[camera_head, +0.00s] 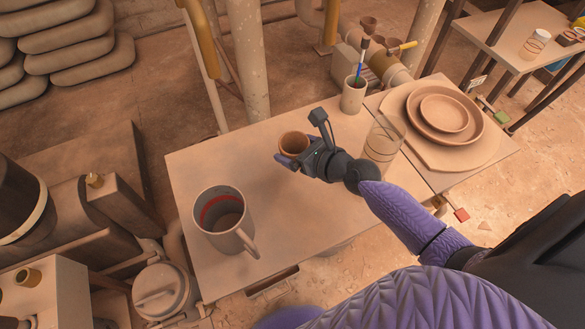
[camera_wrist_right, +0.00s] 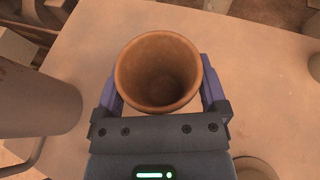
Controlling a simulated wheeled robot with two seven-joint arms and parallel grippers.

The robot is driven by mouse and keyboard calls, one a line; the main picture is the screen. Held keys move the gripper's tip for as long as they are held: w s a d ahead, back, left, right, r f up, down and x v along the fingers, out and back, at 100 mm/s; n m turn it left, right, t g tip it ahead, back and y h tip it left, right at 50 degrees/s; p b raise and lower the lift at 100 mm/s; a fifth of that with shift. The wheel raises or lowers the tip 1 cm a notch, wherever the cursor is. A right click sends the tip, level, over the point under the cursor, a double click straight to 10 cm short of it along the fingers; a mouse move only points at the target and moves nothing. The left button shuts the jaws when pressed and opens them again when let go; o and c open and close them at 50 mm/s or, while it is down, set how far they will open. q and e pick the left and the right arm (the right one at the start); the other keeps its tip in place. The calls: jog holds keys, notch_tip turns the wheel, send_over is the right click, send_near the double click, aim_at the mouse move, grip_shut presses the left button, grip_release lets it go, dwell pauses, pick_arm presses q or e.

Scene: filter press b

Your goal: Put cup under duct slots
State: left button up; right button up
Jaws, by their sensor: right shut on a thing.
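A small brown clay cup (camera_head: 293,143) is held by my right gripper (camera_head: 288,158) above the middle of the table in the head view. In the right wrist view the cup (camera_wrist_right: 158,72) stands mouth towards the camera, empty inside, between the two purple fingers of my right gripper (camera_wrist_right: 158,90), which is shut on it. I cannot tell how far its base is from the tabletop. No duct slots can be made out for certain. My left gripper is not in view.
A large mug (camera_head: 223,222) stands left of the gripper on the table (camera_head: 290,220). A clear glass (camera_head: 383,143), a brush holder (camera_head: 354,96) and stacked plates (camera_head: 445,113) stand to the right. Pipes (camera_head: 385,68) run behind the table. The table's middle front is clear.

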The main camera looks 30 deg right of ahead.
notch_tip(320, 180, down, 6)
jog(key=b, duration=0.3)
jog(key=shift+r+b, duration=0.1)
jog(key=shift+b, duration=0.2)
jog(key=shift+r+p, duration=0.3)
jog(key=shift+r, duration=0.1)
jog(key=shift+c, duration=0.7)
jog(key=shift+f, duration=0.25)
jog(key=o, duration=1.1)
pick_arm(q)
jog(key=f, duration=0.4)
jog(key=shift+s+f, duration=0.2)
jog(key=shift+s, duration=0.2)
